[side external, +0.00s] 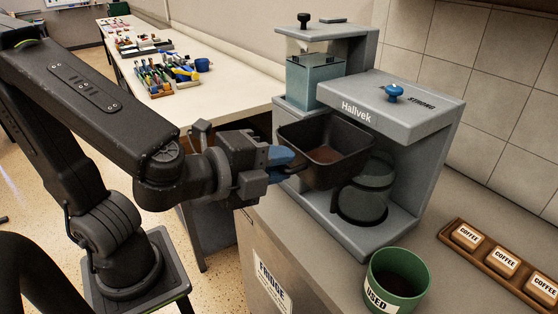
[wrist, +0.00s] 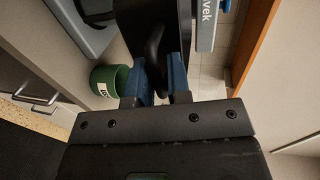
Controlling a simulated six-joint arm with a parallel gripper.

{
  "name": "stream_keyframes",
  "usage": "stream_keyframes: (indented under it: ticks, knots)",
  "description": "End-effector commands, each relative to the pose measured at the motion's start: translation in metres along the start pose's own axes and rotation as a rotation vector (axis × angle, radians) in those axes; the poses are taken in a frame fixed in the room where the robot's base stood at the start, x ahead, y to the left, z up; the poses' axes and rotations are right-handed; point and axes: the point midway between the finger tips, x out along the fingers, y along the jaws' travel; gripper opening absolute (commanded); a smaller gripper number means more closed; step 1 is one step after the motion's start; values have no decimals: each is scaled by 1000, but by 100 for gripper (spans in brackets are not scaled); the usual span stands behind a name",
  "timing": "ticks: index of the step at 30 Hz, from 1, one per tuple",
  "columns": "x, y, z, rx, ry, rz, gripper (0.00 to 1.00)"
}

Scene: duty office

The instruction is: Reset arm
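My gripper (side external: 282,157) has blue fingertips and is in front of the grey Halivek coffee machine (side external: 357,115). In the wrist view the fingers (wrist: 158,84) are close together with a dark handle (wrist: 155,45) between them. The handle belongs to a black filter basket (side external: 345,165), which juts out of the machine's front, open side up, with a brown interior. Whether the basket still rests on the machine cannot be told. A glass carafe (side external: 368,194) stands in the machine below the basket, partly hidden by it.
A green bin marked USED (side external: 397,283) stands in front of the machine, dark inside. A wooden tray (side external: 455,240) with several coffee blocks lies to the right. A long table (side external: 225,100) with tools is behind. The tiled wall (side external: 500,80) is close behind the machine.

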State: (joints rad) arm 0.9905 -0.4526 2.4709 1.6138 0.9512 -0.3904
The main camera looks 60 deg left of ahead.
Motion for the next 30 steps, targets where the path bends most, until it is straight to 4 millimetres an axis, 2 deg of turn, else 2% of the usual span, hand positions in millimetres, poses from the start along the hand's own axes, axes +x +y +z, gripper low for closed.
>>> stream_keyframes:
  ticks: [10,19,26,30]
  knots:
    - [-4,0,2,1,6,14,20]
    - [-39,-2,5,7,105,102,20]
    - [-37,22,42,-213,-95,288,20]
    - [-40,40,66,-450,-274,422,20]
